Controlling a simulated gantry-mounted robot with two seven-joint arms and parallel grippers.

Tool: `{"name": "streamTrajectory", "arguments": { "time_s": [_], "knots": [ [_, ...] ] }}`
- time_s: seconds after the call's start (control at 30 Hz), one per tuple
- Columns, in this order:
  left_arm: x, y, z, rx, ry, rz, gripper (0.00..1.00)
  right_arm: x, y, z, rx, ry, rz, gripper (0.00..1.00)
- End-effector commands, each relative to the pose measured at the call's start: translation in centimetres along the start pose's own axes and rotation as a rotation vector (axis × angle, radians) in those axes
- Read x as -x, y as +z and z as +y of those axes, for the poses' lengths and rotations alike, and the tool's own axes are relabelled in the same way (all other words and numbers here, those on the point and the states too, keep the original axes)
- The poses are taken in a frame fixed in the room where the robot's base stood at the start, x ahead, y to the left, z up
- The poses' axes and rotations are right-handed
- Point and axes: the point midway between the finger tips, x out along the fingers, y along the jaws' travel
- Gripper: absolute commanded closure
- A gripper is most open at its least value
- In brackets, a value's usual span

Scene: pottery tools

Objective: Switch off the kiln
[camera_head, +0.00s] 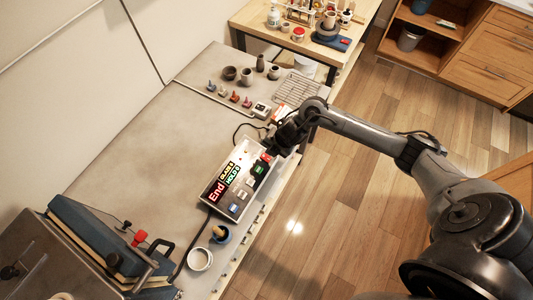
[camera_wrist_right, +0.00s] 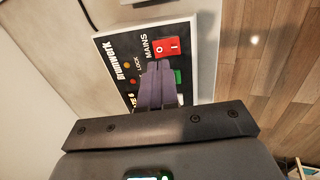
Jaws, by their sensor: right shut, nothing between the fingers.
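The kiln's control box (camera_head: 207,192), white with a dark panel, lies on the grey worktop, its display showing "End" in red. A red rocker switch (camera_wrist_right: 166,47) marked O and I sits beside the word MAINS in the right wrist view; its red also shows at the box's far end in the head view (camera_head: 266,157). My right gripper (camera_wrist_right: 158,70) is shut and empty, its fingertips over the panel right by the red switch. I cannot tell whether they touch it. The kiln (camera_head: 100,235) stands at the lower left. My left gripper is not in view.
Small cones, pots and a wire rack (camera_head: 296,87) are at the far end. The middle of the worktop is clear.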

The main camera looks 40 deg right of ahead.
Motion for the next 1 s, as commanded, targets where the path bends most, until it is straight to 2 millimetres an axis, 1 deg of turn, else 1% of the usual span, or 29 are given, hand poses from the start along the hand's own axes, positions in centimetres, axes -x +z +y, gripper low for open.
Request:
{"name": "streamTrajectory", "arguments": {
  "time_s": [0.03, 0.2, 0.4, 0.57, 0.87, 0.97, 1.0],
  "knots": [
    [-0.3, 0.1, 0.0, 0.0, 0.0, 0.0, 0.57, -1.1, 0.0, -0.1, -0.004, -0.001, 0.001, 1.0],
    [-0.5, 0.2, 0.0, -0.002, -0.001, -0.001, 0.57, -3.4, 0.0, 0.0, -0.002, -0.001, 0.0, 1.0],
    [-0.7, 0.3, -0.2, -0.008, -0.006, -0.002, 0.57, -4.9, 0.0, 0.1, -0.001, 0.001, -0.001, 1.0],
    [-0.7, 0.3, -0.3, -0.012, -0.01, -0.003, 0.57, -5.3, 0.0, 0.1, 0.0, 0.001, -0.001, 1.0],
    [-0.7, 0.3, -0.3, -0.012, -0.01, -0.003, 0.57, -5.3, 0.1, 0.0, 0.0, 0.001, -0.002, 1.0],
    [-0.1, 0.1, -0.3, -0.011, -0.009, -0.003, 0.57, -5.0, 0.5, -0.3, -0.011, -0.014, -0.006, 1.0],
    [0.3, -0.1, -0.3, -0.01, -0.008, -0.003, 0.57, -4.8, 1.0, -0.7, -0.023, -0.029, -0.009, 1.0]
  ]
}}
